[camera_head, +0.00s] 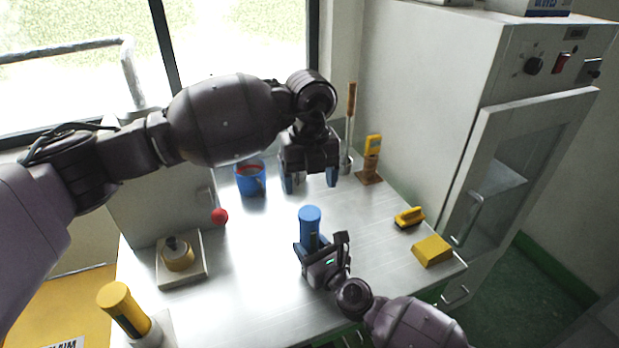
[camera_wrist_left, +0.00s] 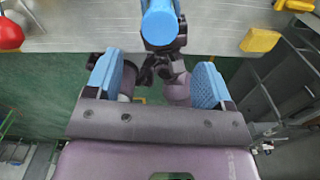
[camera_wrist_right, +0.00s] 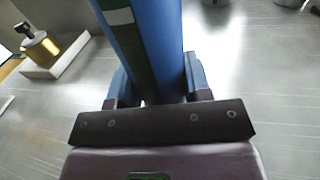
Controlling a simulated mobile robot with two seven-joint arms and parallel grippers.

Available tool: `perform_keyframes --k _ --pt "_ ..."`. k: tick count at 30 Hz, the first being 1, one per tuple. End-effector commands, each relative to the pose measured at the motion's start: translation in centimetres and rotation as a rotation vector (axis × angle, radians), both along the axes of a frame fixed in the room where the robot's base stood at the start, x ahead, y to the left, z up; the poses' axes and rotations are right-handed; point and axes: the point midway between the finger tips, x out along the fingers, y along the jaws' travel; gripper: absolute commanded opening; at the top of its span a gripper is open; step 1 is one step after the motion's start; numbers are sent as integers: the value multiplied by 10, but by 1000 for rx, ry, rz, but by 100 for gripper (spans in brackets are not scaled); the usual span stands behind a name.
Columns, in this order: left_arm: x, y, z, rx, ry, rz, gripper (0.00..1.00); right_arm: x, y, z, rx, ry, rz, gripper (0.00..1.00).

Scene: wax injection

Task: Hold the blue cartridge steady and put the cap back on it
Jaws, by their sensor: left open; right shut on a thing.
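The blue cartridge (camera_head: 311,240) stands upright over the metal table. A smooth, wider, lighter blue cap (camera_head: 310,213) sits on its top; I cannot tell how firmly it is seated. My right gripper (camera_head: 320,246) is shut around the cartridge's body below the cap. In the right wrist view the cartridge (camera_wrist_right: 148,40) shows a dark band with a white patch between the fingers. My left gripper (camera_head: 310,181) is open and empty, above and behind the cap, fingers pointing down. In the left wrist view the round cap (camera_wrist_left: 160,22) lies beyond the fingers, apart from them.
A brass pot (camera_head: 178,258) stands on a pale block. A yellow brush (camera_head: 409,216) and a yellow block (camera_head: 432,251) lie on the right. A white cabinet (camera_head: 430,100) bounds the right side.

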Motion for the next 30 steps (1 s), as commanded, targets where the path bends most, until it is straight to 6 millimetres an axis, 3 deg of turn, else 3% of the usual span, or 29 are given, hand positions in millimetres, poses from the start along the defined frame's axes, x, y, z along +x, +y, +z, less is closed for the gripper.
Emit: perform_keyframes --k 7,20,30 --pt "0 0 0 2 1 138 75 0 0 0 0 0 0 0" --pt "0 0 -2 1 1 149 75 0 0 0 0 0 0 0" --pt "0 0 -41 1 3 148 75 0 0 0 0 0 0 0"
